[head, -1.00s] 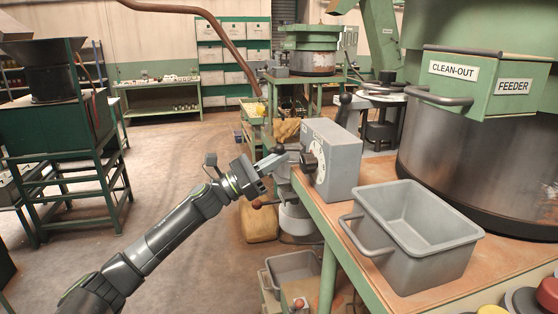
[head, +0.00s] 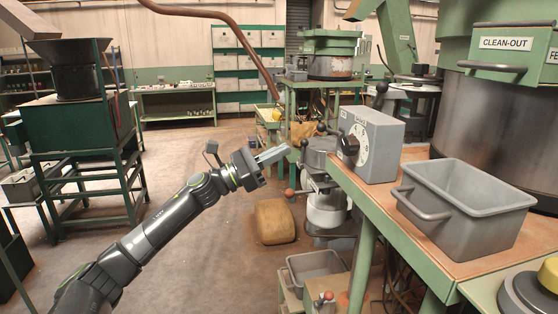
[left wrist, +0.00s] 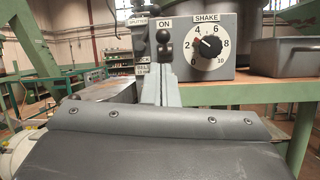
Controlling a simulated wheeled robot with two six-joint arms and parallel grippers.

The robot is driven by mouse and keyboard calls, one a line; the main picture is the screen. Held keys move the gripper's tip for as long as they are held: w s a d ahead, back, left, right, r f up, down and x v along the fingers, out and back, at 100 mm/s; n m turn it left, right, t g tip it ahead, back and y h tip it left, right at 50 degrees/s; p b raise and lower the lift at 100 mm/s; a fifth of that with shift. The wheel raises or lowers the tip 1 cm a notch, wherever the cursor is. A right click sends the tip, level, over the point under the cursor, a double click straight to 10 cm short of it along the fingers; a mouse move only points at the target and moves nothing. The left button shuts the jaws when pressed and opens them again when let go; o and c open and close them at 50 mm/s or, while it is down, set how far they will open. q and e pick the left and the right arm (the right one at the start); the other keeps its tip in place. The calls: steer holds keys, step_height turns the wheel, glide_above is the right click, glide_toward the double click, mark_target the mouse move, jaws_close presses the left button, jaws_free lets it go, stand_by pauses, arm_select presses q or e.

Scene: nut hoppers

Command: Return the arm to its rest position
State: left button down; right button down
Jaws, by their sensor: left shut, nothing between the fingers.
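My left arm reaches in from the lower left in the head view. Its gripper (head: 273,155) is shut and empty, in the air left of the workbench. It points toward the grey control box (head: 370,144) with a dial, with a gap between them. In the left wrist view my gripper's fingers (left wrist: 160,86) show pressed together in front of the box. The box carries a SHAKE dial (left wrist: 208,46) and a black-knobbed ON lever (left wrist: 163,38). My right gripper is in neither view.
A grey bin (head: 463,210) stands on the wooden-topped green workbench (head: 375,192). A CLEAN-OUT hopper (head: 505,60) rises behind it. A green hopper stand (head: 80,120) is at left. The floor between is clear.

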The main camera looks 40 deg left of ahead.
arm_select(q)
steer(key=shift+s+a+f, duration=0.15)
steer(key=shift+s+a, duration=0.1)
stand_by(0.4)
